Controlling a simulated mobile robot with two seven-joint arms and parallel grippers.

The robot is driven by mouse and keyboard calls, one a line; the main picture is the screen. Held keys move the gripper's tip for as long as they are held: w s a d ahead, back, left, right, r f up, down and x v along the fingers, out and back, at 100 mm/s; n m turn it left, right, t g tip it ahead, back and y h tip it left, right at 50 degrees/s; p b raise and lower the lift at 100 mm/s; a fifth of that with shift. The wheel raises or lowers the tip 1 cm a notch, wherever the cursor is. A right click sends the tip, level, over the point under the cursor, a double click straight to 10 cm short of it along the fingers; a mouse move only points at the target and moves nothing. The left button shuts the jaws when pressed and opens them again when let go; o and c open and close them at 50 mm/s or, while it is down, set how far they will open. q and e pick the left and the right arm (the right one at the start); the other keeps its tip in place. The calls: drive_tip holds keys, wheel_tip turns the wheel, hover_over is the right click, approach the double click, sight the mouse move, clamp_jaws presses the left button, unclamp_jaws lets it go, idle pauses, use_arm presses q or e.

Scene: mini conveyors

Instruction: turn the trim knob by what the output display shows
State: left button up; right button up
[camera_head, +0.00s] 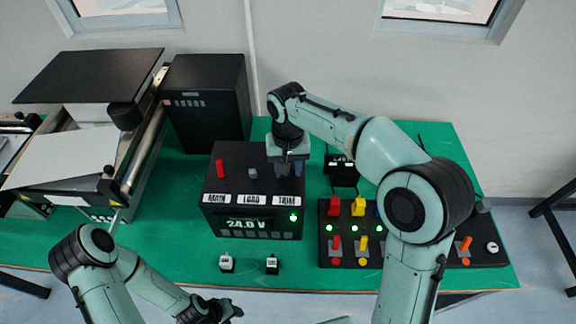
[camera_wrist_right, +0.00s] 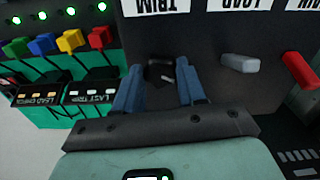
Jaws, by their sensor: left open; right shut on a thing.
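The black supply box (camera_head: 225,187) stands on the green table, with MAIN, LOAD and TRIM labels. Its output display (camera_head: 246,223) reads 24.0 V, and a green light (camera_head: 293,217) glows beside it. My right gripper (camera_head: 289,168) is over the box's top at the TRIM position. In the right wrist view its blue fingers (camera_wrist_right: 161,80) are around the dark trim knob (camera_wrist_right: 160,70) and shut on it; the gripper hides the knob in the head view. My left gripper (camera_head: 222,311) is open and empty at the bottom edge, partly cut off.
A red lever (camera_head: 220,169) and a grey lever (camera_head: 252,173) stand on the box. A panel with coloured levers (camera_head: 336,243) is to its right. Two small labelled blocks (camera_head: 227,263) (camera_head: 272,264) lie in front. A conveyor (camera_head: 75,160) and black cabinet (camera_head: 207,105) stand at the left.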

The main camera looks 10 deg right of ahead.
idle(0.4)
drive_tip(key=o, duration=1.1)
wheel_tip(320, 180, up, 13)
drive_tip(key=shift+r, duration=0.2)
